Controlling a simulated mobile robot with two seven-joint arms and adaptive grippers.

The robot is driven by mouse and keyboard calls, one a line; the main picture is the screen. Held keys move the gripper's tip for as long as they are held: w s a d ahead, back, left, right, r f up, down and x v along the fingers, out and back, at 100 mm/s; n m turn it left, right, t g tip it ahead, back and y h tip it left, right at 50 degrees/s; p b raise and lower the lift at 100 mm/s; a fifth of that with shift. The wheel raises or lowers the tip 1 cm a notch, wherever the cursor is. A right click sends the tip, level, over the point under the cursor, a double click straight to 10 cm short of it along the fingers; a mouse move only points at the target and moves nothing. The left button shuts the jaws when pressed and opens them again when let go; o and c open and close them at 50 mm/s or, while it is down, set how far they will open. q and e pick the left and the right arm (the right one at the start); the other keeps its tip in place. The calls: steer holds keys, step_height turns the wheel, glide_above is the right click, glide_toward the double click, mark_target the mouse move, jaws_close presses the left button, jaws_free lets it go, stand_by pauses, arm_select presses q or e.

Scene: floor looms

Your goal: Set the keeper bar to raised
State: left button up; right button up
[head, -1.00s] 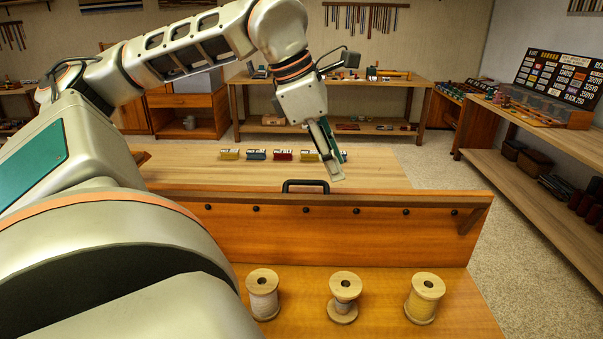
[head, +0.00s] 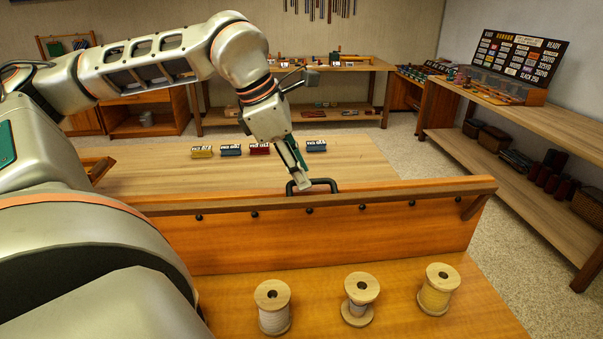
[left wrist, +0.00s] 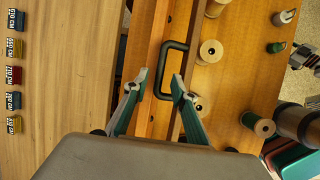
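The keeper bar (head: 405,193) is a long wooden strip lying along the top of an upright orange-brown wooden panel. A black U-shaped handle (head: 318,183) stands on it near the middle; the handle also shows in the left wrist view (left wrist: 184,46). My left gripper (head: 299,182) points down at the handle. In the left wrist view the left gripper (left wrist: 160,79) is open, with its fingertips spread on either side of one long side of the handle. No grip on the handle shows. My right gripper is in neither view.
A spool of pale thread (head: 273,307), a second pale spool (head: 358,299) and a yellow spool (head: 437,290) stand in front of the panel (head: 330,240). Several labelled coloured blocks, one of them red (head: 260,148), sit behind on the bench top (head: 230,174). A side bench (head: 510,125) is at right.

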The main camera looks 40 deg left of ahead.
arm_select(q)
steer(key=shift+w+d+f, duration=0.1)
steer(key=shift+w+f, duration=0.1)
steer(key=shift+f, duration=0.3)
